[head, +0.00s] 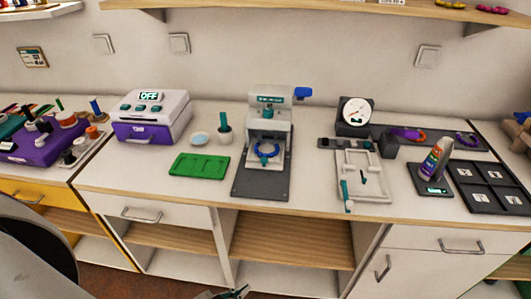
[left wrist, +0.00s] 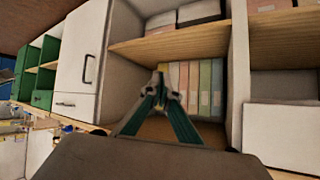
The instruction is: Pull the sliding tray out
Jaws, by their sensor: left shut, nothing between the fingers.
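A white machine (head: 155,107) with an OFF display and teal buttons stands on the counter at the left in the head view. Its purple front (head: 143,132) has a pale handle and looks like the sliding tray, pushed in flush. My left gripper (head: 238,293) shows only in part at the bottom edge, low in front of the counter and well away from the machine. In the left wrist view its fingers (left wrist: 164,72) are together and empty, in front of open shelves. My right gripper is in neither view.
Spools on a purple rack (head: 42,147) are at the left. Counter in front of the machine is clear.

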